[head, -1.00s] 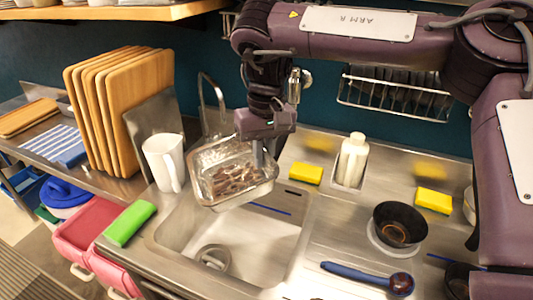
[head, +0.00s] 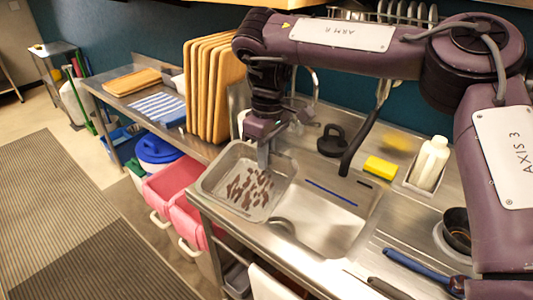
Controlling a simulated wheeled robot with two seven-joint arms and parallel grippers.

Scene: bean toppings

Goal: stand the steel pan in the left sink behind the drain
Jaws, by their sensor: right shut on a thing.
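The steel pan (head: 222,169) is a rectangular metal tray with brown scraps on its floor. My right gripper (head: 263,156) is shut on its back rim. The pan is over the left end of the counter, overlapping the left side of the sink in the picture. It looks held up, but its height is hard to tell. The left sink (head: 328,222) is a steel basin to the right of the pan, and its floor looks free of objects. The drain (head: 283,226) shows only partly, at the pan's right front. My left gripper is not in view.
Wooden boards (head: 208,90) stand behind the pan. A dark round thing with a handle (head: 332,141), a yellow sponge (head: 381,168) and a white bottle (head: 430,160) are behind the sink. Pink bins (head: 180,196) are left of the counter. A black bowl (head: 457,229) is at right.

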